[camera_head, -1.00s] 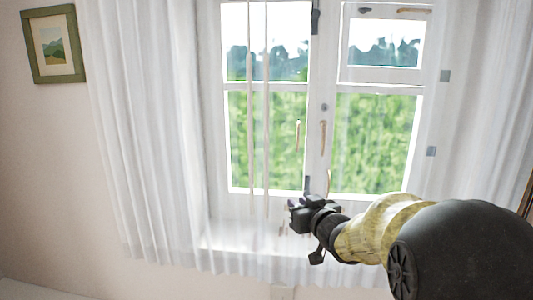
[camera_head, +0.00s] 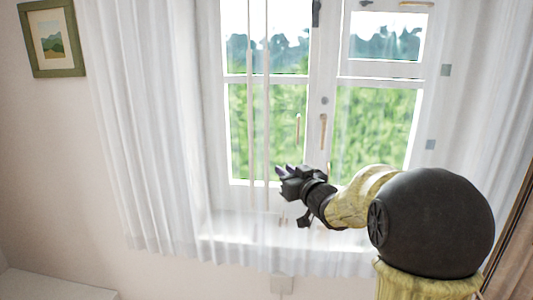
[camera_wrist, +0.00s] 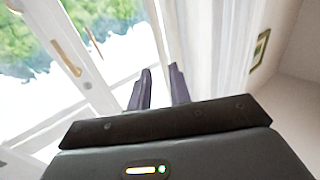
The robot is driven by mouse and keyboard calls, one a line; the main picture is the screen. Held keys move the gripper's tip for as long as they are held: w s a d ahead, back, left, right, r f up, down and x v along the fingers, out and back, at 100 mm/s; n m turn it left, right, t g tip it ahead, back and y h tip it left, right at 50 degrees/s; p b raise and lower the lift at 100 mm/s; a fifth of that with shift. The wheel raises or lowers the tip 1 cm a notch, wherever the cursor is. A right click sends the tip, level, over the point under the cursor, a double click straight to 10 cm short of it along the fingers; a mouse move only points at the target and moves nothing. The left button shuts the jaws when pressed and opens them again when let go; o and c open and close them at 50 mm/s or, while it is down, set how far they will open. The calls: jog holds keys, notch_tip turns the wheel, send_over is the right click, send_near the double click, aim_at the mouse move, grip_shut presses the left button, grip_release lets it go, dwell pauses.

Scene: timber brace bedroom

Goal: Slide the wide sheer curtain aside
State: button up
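The wide sheer white curtain (camera_head: 150,130) hangs in folds at the left of the window and spreads thinly across the panes in the head view. It also shows at the upper right of the wrist view (camera_wrist: 215,45). My gripper (camera_head: 283,173) is in front of the lower middle of the window, right of the gathered folds. Its two dark fingers (camera_wrist: 160,88) stand apart in the wrist view, with a pale strip showing beyond the gap. I cannot tell whether they touch the thin cloth. Two thin pale upright strips (camera_head: 258,130) run down beside the gripper.
More white curtain (camera_head: 480,90) hangs at the right. A green-framed picture (camera_head: 52,38) is on the left wall. A pale flat surface (camera_head: 50,286) is at the lower left. A brown edge (camera_head: 515,235) stands at the right.

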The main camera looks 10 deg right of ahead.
aim_at(268, 157)
jog(key=p+x, duration=0.4)
jog(key=x, duration=0.8)
jog(key=shift+w+p, duration=0.15)
jog(key=shift+p, duration=0.15)
grip_shut()
